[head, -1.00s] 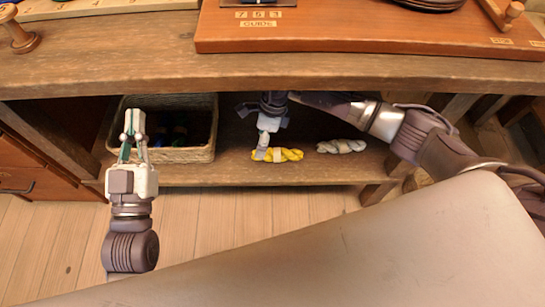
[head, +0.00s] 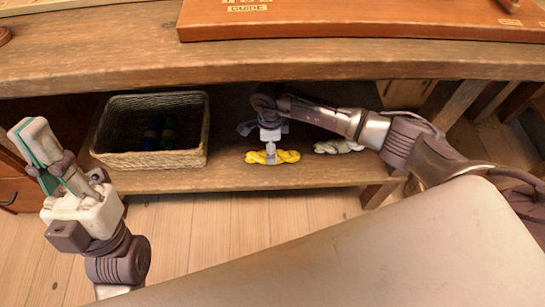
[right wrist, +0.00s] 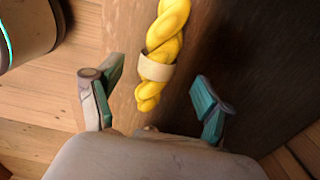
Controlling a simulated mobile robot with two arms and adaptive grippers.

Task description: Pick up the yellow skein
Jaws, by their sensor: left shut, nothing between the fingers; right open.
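The yellow skein (head: 287,157) lies on the low shelf under the bench, a twisted hank with a pale band around its middle. In the right wrist view the skein (right wrist: 168,38) runs between the two fingers of my right gripper (right wrist: 155,97), which is open with space on both sides of it. In the head view my right gripper (head: 271,150) is over the skein and hides part of it. I cannot tell whether a finger touches it. My left gripper (head: 45,160) is shut and empty, left of the basket and away from the skein.
A grey-white skein (head: 338,146) lies just right of the yellow one. A woven basket (head: 150,161) with dark and coloured things inside stands on the shelf (head: 225,178) at left. The bench top (head: 270,67) overhangs the shelf. Wooden legs stand at right.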

